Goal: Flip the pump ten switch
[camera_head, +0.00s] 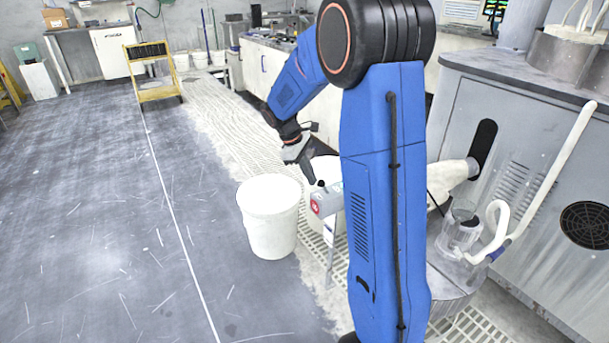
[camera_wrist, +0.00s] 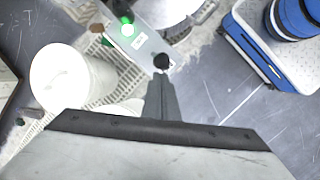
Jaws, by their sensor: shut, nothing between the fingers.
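A small grey switch box (camera_head: 328,200) stands on a thin post beside the white buckets, with a red round mark on its near end. In the wrist view the box top (camera_wrist: 143,46) carries a lit green lamp (camera_wrist: 127,29) and a black knob (camera_wrist: 161,61) at its edge. I cannot read which pump it belongs to. My gripper (camera_head: 311,178) points down at the box top from above. In the wrist view my gripper fingers (camera_wrist: 161,80) are together and empty, with tips right at the black knob. I cannot tell whether they touch it.
A white bucket (camera_head: 270,222) stands left of the box; it also shows in the wrist view (camera_wrist: 72,80). A grey machine cabinet (camera_head: 520,130) with white pipes is on the right. A yellow stand (camera_head: 160,92) is far back. The floor at left is open.

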